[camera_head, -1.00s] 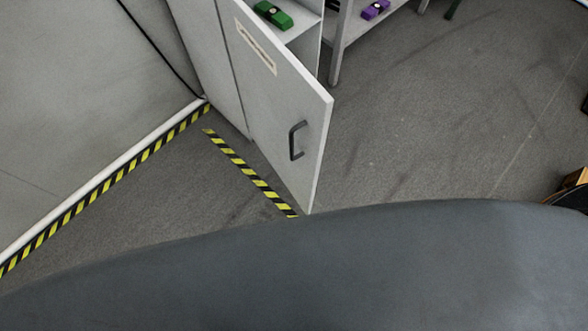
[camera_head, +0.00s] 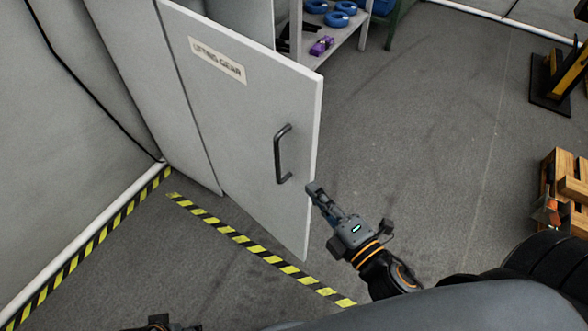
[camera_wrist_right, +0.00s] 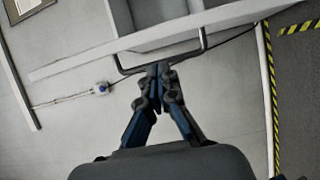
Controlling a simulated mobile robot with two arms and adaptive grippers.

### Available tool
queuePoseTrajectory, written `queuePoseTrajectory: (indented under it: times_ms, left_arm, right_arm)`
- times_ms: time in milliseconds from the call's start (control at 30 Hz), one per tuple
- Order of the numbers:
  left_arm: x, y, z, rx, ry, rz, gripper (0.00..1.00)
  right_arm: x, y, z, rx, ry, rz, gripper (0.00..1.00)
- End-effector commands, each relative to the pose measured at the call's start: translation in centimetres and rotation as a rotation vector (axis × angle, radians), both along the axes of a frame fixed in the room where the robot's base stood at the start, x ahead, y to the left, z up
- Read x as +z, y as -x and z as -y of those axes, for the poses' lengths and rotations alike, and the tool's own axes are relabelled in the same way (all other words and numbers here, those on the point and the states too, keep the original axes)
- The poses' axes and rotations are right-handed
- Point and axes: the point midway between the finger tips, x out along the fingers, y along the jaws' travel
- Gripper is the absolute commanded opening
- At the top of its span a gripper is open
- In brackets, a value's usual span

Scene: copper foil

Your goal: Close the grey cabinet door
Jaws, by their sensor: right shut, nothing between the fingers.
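The grey cabinet door (camera_head: 235,115) stands open in the head view, its face with a "LIFTING GEAR" label and a dark bar handle (camera_head: 283,154) near the free edge. My right gripper (camera_head: 313,190) is shut and empty, beside the door's free edge, right of and below the handle in the picture. In the right wrist view the shut fingertips (camera_wrist_right: 160,72) overlap a dark handle-like bar (camera_wrist_right: 128,70) below a long pale edge; I cannot tell whether they touch. A dark part of my left arm shows at the bottom left of the head view; its fingers are hidden.
A shelf table (camera_head: 338,42) with blue rings and a purple item stands behind the door. Yellow-black floor tape (camera_head: 240,240) runs below the door. A wooden pallet stack (camera_head: 562,185) stands at right. The floor between is clear.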

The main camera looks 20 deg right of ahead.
Motion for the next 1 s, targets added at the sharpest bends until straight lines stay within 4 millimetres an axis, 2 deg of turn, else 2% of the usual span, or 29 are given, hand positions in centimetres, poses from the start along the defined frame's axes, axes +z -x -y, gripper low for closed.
queuePoseTrajectory:
  times_ms: [300, 500, 667, 1000]
  left_arm:
    - [-2.7, 0.2, 0.1, -0.002, 0.0, -0.015, 0.81]
    - [-3.7, 0.3, 0.0, -0.003, -0.001, -0.019, 0.81]
    - [-3.9, 0.3, 0.1, -0.004, -0.001, -0.02, 0.81]
    - [-4.0, 0.3, 0.1, -0.004, -0.001, -0.02, 0.81]
  right_arm:
    - [0.2, -5.1, -1.2, 0.002, -0.001, 0.003, 0.0]
    - [0.1, -7.1, -1.6, -0.001, -0.001, 0.0, 0.0]
    - [0.0, -7.8, -1.8, -0.001, -0.002, -0.001, 0.0]
    - [0.0, -7.9, -1.8, -0.001, -0.002, -0.001, 0.0]
